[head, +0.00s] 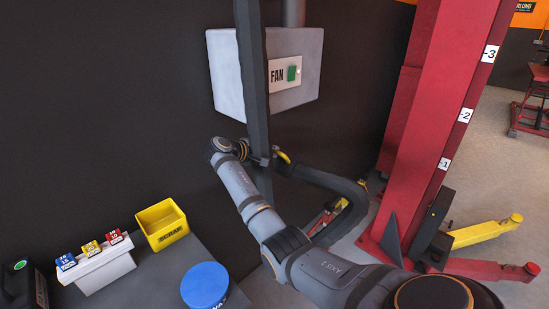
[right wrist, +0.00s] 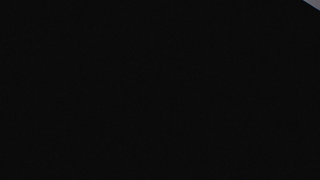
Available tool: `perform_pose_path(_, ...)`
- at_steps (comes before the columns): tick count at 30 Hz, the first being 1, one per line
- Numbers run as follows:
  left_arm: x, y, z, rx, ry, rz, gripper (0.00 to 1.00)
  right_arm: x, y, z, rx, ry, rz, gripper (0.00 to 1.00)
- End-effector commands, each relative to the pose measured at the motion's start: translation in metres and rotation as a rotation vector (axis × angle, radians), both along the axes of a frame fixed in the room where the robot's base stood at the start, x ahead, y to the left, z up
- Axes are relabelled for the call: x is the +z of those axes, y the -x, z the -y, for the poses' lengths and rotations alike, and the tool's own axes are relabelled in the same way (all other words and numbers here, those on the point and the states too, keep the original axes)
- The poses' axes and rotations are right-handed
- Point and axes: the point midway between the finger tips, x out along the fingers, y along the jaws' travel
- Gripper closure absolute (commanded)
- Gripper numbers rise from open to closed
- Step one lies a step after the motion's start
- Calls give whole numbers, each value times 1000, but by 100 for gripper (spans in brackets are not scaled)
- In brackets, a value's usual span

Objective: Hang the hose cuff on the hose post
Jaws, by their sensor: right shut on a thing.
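My right gripper (head: 268,160) is at the end of my grey arm, in front of the dark wall. It is shut on the hose cuff (head: 283,157), a small end piece with a yellow part, mostly hidden by the fingers. A thick black hose (head: 335,182) runs from there to the right and bends down. A tall dark upright (head: 252,75) passes close by the gripper and behind my arm; I cannot tell whether it is the hose post or more hose. The right wrist view is almost wholly black. My left gripper is out of view.
A grey fan box (head: 222,75) with a green switch (head: 291,73) is on the wall. A red lift column (head: 425,120) stands at right, with yellow and red lift arms (head: 485,232) low down. A bench holds a yellow bin (head: 163,225) and a blue round lid (head: 205,284).

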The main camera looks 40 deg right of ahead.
Motion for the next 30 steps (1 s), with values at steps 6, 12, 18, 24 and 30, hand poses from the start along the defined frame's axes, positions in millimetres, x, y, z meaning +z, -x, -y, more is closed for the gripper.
perform_pose_path(6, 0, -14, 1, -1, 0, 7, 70, 0, -17, -1, 0, 2, 1, 100)
perform_pose_path(12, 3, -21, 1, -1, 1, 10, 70, 1, -25, -2, 1, 2, 2, 100)
perform_pose_path(18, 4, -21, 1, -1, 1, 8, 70, 1, -26, -2, 2, 1, 1, 100)
perform_pose_path(24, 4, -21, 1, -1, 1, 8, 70, 1, -25, -2, 1, 1, 0, 74)
perform_pose_path(30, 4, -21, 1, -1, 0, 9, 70, 1, -25, -2, 1, 1, 0, 59)
